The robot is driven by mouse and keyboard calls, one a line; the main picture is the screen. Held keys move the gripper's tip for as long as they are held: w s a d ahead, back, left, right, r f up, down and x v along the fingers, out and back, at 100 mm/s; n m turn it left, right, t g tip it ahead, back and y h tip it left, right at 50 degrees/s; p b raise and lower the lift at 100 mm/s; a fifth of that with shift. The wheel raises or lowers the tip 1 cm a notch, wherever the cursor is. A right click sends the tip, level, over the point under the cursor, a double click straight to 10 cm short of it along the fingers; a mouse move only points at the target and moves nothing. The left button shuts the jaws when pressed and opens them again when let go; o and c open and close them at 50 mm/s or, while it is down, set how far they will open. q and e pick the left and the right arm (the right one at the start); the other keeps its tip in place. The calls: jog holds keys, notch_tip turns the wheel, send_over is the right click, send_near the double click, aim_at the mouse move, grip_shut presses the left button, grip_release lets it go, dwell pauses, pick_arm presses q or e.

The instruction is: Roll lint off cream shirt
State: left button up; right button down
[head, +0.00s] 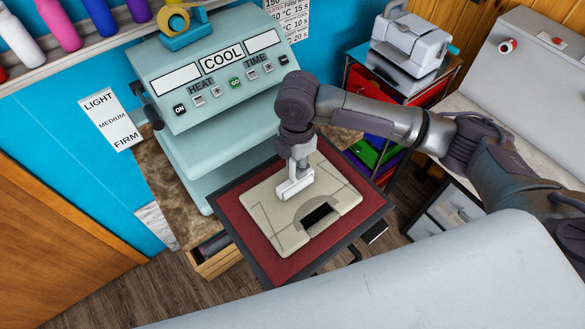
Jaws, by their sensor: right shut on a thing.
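The cream shirt (262,214) lies flat on the red pad (256,243) of the heat press. It has dark outlines and a dark rectangular patch at its lower right. My right gripper (298,162) points down over the shirt's upper middle and is shut on a white lint roller (294,186). The roller is at the shirt's surface; I cannot tell whether it touches. The fingertips are small and partly hidden by the wrist. No lint can be made out at this size. My left gripper is not in view.
The teal heat press (222,65) stands behind the pad, its upper part raised. A tape dispenser (185,25) sits on top. Coloured rolls (60,25) line the shelf at the upper left. A white machine (410,40) stands on a cart at the back right.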

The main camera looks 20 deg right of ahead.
jog(key=shift+r, duration=3.55)
